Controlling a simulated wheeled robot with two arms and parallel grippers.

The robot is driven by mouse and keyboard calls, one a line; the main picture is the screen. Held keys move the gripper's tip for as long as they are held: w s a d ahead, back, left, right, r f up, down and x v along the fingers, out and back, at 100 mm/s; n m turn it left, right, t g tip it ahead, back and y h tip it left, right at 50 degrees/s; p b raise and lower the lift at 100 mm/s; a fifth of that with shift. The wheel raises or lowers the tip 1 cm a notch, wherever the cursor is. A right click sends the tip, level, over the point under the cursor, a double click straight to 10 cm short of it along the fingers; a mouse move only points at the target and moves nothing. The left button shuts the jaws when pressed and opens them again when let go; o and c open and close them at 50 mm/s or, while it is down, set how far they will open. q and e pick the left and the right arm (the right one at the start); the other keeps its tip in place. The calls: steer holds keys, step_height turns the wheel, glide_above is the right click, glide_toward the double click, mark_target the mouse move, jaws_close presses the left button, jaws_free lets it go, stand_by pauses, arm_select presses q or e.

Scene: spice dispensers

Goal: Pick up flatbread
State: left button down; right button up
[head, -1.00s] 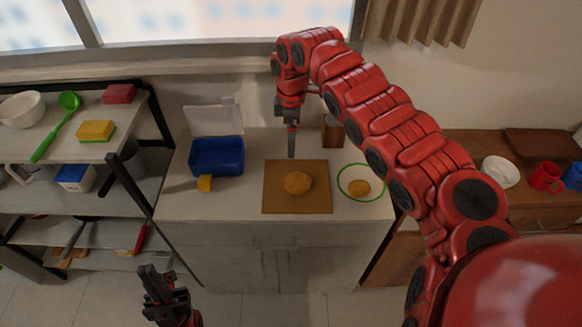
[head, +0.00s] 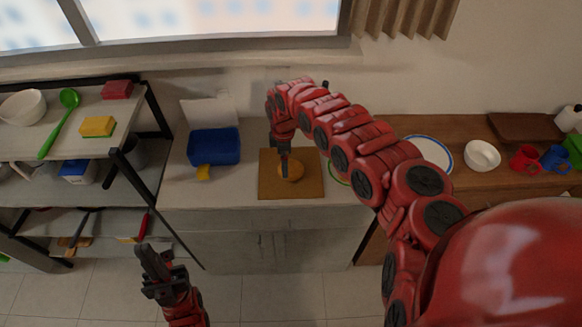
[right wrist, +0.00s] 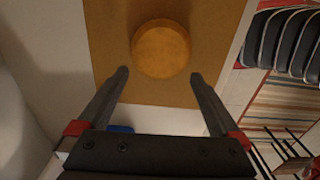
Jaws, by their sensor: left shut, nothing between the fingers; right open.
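The flatbread (head: 293,172) is a round, golden-brown disc lying on a brown square board (head: 312,187) on the counter. In the right wrist view the flatbread (right wrist: 160,49) lies just beyond my fingertips, centred between them. My right gripper (head: 285,174) points down at the flatbread and partly covers it in the head view. In the right wrist view my right gripper (right wrist: 159,75) is open, with nothing between its fingers. I cannot tell its exact height above the board. My left gripper (head: 154,262) is shut and empty, low in front of the shelf and counter.
A blue container (head: 214,147) stands left of the board, with a yellow piece (head: 203,173) at its front. A green ring (head: 338,172) is mostly hidden behind my right arm. A shelf (head: 70,192) stands left; a bowl (head: 482,156) and mugs stand right.

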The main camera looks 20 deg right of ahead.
mark_target(291, 170)
steer(key=f, duration=0.2)
steer(key=shift+a+f, duration=0.3)
steer(key=shift+f, duration=0.1)
steer(key=shift+d+f, duration=0.15)
steer(key=shift+f, duration=0.1)
steer(key=c, duration=1.1)
steer(key=shift+r+p, duration=0.15)
steer(key=shift+p, duration=0.2)
